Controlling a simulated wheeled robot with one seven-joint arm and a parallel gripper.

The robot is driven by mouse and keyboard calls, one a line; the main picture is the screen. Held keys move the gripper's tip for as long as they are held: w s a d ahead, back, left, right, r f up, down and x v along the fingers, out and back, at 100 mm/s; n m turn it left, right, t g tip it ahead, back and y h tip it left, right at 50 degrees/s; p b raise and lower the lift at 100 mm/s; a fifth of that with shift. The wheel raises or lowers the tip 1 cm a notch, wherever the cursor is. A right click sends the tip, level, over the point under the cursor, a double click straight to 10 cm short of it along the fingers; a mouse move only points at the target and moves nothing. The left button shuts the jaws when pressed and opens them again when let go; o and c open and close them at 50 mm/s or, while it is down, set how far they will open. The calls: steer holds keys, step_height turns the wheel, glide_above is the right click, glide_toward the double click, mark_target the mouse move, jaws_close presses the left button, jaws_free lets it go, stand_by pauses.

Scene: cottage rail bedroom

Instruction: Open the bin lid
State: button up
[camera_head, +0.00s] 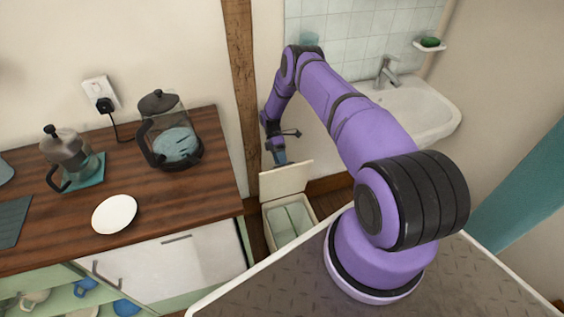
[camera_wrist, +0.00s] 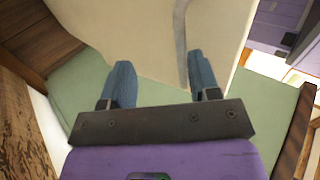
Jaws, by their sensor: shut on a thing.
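The bin (camera_head: 312,206) is a cream box on the floor between the wooden counter and my base. Its lid (camera_head: 287,179) stands raised and tilted up at the back, so the mouth is uncovered and a pale inside shows. My gripper (camera_head: 279,157) is at the lid's upper edge. In the wrist view the cream lid (camera_wrist: 130,28) fills the top middle, with a grey strip along it. The two blue fingers of my gripper (camera_wrist: 160,65) are apart, shut on the lid; their exact contact is hard to see.
The wooden counter (camera_head: 170,190) to the left carries a kettle (camera_head: 172,135), a coffee pot (camera_head: 70,155) and a white plate (camera_head: 115,214). A wooden post (camera_head: 242,70) rises behind the bin. A washbasin (camera_head: 420,105) is on the wall at right.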

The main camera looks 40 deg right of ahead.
steer(key=shift+r, duration=0.4)
steer(key=s+a+r, duration=0.1)
steer(key=s, duration=0.4)
steer(key=s+a+r, duration=0.1)
steer(key=s+a, duration=0.1)
steer(key=s, duration=0.3)
steer(key=s+a+r, duration=0.1)
steer(key=s+r, duration=0.1)
steer(key=s, duration=0.3)
steer(key=shift+s+a, duration=0.2)
steer(key=shift+s, duration=0.05)
